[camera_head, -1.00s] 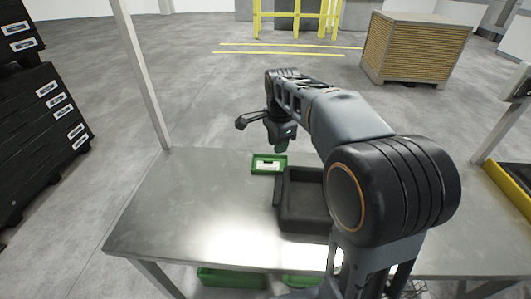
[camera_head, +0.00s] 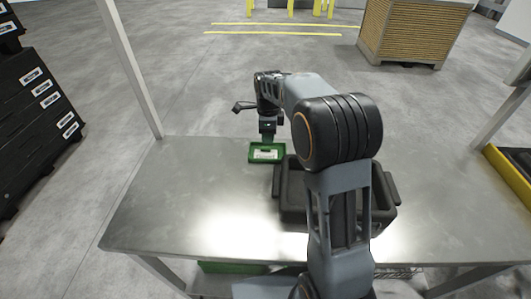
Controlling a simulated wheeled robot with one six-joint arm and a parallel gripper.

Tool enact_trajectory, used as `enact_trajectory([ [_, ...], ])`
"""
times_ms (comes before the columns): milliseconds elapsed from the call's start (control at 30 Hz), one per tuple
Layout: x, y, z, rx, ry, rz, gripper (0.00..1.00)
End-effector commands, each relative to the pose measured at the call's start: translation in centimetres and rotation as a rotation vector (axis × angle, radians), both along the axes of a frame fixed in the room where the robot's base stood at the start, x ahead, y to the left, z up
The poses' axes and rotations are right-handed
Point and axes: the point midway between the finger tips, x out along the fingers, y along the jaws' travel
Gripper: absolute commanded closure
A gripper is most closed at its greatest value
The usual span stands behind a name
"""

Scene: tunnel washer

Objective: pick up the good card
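A small white card (camera_head: 266,155) lies in a green tray (camera_head: 253,159) near the far edge of the metal table. Whether it is the good card cannot be read at this size. My gripper (camera_head: 267,139) points down over the far side of the green tray, close above it. Its fingers are small and dark here, so I cannot see whether they are open or shut.
A black bin (camera_head: 292,203) stands right of the green tray, partly hidden by my arm. The left part of the metal table (camera_head: 190,195) is clear. A post (camera_head: 130,70) rises at the table's far left corner. Green containers (camera_head: 225,267) sit below the table.

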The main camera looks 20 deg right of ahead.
Motion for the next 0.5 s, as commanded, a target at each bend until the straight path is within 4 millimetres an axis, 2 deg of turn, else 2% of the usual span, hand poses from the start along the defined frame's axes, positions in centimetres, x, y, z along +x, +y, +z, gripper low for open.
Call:
enact_trajectory([
  [300,-0.3,-0.1,-3.7,0.000,0.002,0.001,0.71],
  [500,-0.3,-0.1,-5.1,0.000,0.001,0.001,0.71],
])
